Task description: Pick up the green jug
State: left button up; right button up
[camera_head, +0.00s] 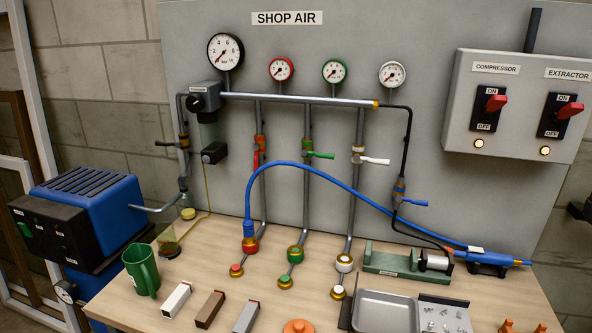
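The green jug (137,268) stands upright on the left part of the wooden bench. Its open mouth faces up, and its handle is on the side towards the viewer and slightly right. Neither of my grippers is in view, and nothing touches the jug from above.
A small clear vessel (169,249) stands just behind the jug. The blue compressor (90,205) is to its left. Several small blocks, such as the brown one (209,310), lie to its right. A grey tray (384,296) and a blue hose (330,175) are further right.

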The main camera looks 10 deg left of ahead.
aim_at(139, 260)
jog(key=u, duration=1.25)
